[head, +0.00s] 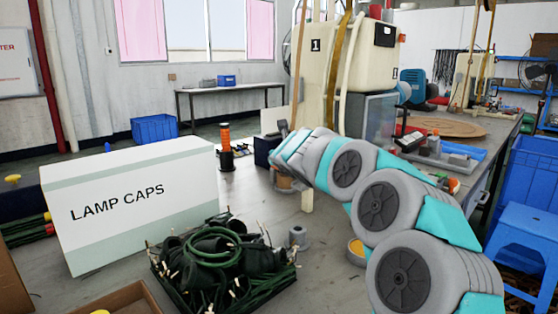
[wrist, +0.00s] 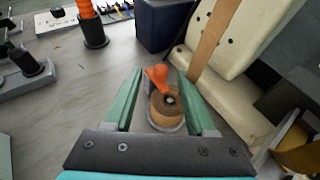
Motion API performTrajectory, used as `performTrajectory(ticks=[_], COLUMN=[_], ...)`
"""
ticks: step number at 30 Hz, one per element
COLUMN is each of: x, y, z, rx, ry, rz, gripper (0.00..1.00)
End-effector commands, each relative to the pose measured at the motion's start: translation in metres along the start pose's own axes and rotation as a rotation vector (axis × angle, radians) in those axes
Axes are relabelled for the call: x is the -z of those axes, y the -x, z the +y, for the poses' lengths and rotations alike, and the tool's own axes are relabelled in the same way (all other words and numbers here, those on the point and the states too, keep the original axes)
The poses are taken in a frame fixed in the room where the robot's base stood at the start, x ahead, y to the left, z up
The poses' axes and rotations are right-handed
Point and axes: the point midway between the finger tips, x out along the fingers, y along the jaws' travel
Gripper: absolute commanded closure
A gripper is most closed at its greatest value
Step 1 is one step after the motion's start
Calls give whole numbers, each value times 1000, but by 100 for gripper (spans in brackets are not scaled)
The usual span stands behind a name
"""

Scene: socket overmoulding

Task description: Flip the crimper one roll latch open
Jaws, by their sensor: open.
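Crimper one (head: 350,60) is the cream machine marked "1" at the back centre. Its cream body (wrist: 230,90) also shows at the right of the wrist view. The roll (wrist: 166,110) is a brown spool on a grey round base beside that body. The orange roll latch (wrist: 158,76) sits at the top of the spool and leans toward the far side. My gripper (wrist: 160,80) is open, its two green fingers on either side of the latch and spool, with nothing held. I cannot tell whether a finger touches. In the head view my arm partly hides the spool (head: 285,184).
A white "LAMP CAPS" box (head: 130,205) and a tray of dark green cables (head: 220,265) stand on the bench at left and front. An orange spool on a black stand (wrist: 90,25) and a dark blue box (wrist: 165,25) are beyond my gripper.

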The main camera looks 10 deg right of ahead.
Motion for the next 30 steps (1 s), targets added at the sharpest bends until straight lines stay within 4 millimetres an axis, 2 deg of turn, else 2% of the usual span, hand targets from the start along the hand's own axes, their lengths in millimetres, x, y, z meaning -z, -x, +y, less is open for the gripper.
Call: performTrajectory(ticks=[3,9,22,30], x=[0,-1,0,0], y=[-17,-34,-41,-41], z=[0,1,0,-1], rx=[1,0,2,2], ry=[0,-2,-1,-2], rz=[1,1,0,0], gripper=[44,44,44,74])
